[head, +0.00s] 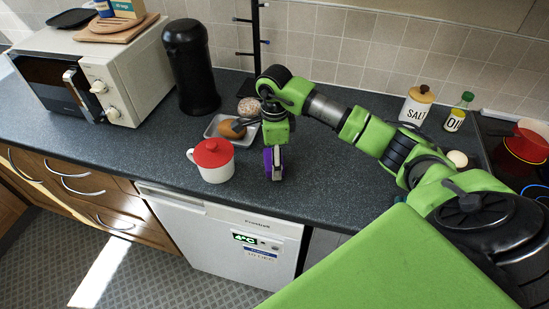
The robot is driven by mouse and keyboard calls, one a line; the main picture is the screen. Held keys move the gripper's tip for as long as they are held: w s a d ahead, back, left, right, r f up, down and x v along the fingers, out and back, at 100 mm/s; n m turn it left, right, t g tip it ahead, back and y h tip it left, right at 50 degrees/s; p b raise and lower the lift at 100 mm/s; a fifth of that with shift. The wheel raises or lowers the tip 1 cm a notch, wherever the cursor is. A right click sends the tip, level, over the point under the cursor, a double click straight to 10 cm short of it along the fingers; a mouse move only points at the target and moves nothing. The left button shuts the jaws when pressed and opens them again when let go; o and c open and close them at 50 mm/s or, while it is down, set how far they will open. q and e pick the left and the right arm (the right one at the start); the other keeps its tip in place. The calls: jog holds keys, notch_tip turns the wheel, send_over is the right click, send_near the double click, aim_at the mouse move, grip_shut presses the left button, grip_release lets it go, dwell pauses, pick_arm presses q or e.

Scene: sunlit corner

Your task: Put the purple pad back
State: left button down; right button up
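My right arm reaches in from the right, over the counter. The purple pad (267,165) shows upright directly below the wrist, just right of the red-lidded white mug (214,173). A grey part is against its right side. The wrist hides some of this area, and I cannot tell if the pad is held or stands on the counter. My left gripper is out of view.
The white dish (214,131) holds a brown, potato-like item (231,130). A black canister (191,70), microwave (100,75) and black stand (256,35) are behind. Salt jar (416,104), oil bottle (458,112) and red pot (524,147) are at right. The dark counter (325,180) right of the pad is clear.

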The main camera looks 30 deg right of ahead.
jog(key=o, duration=1)
jog(key=shift+o, duration=0.2)
jog(key=shift+r+p, duration=0.15)
jog(key=shift+p, duration=0.15)
jog(key=shift+w+r+b, duration=0.1)
jog(key=shift+r+b, duration=0.2)
notch_tip(320, 180, up, 11)
jog(key=b, duration=0.2)
jog(key=shift+r+b, duration=0.15)
jog(key=shift+b, duration=0.25)
